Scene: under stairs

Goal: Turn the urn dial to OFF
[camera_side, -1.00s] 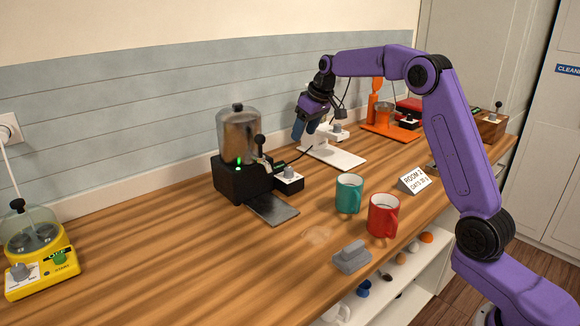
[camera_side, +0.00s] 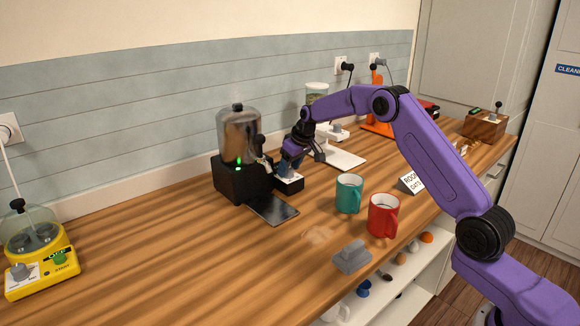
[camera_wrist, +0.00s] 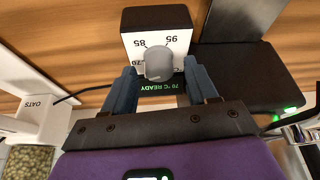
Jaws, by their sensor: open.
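The urn (camera_side: 240,140) is a steel tank on a black base with a green light, at the left centre of the side view. Its dial box (camera_side: 288,184) sits at its right side. In the wrist view the grey dial knob (camera_wrist: 158,63) stands on a white face (camera_wrist: 131,42) marked 85 and 95, with a green "70 °C READY" display (camera_wrist: 157,87) below. My gripper (camera_wrist: 160,78) is open, with one blue finger on each side of the knob; contact cannot be told. In the side view my gripper (camera_side: 290,163) hides part of the dial box.
A drip tray (camera_side: 272,208) lies before the urn. A teal mug (camera_side: 349,194) and a red mug (camera_side: 383,215) stand to the right, with a grey block (camera_side: 352,257) in front. A white dispenser (camera_side: 335,157) stands behind my gripper; a yellow appliance (camera_side: 40,260) is far left.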

